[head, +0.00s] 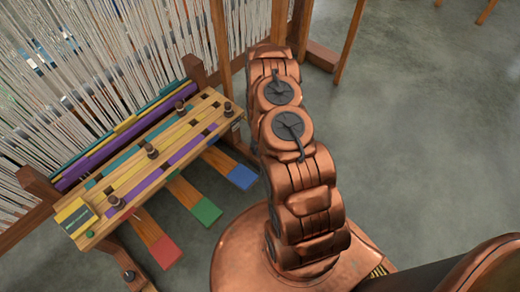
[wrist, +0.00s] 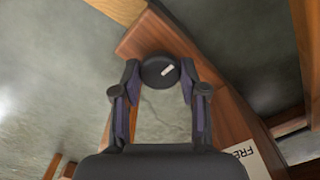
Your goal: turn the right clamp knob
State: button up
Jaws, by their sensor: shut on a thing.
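In the wrist view, the right clamp knob (wrist: 158,72) is a round black disc with a short white mark, tilted up to the right. It sits against a reddish-brown wooden part (wrist: 185,45). My gripper (wrist: 160,82) has one fingertip on each side of the knob and is shut on it. In the head view, my copper arm reaches up toward the right end of the loom bench. The gripper and the right knob are hidden there. Another dark knob (head: 128,275) shows low at the bench's left end.
The loom bench (head: 100,232) carries coloured yarn strips and several dark pegs. Red (head: 165,252), green (head: 207,211) and blue (head: 242,178) pedal ends stick out below it. A lettered white label (wrist: 252,158) is beside the gripper. Grey floor is open at right.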

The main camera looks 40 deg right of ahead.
jog(key=o, duration=1.1)
jog(key=shift+o, duration=0.2)
jog(key=shift+r, duration=0.15)
notch_tip(320, 180, up, 12)
dwell(0.7)
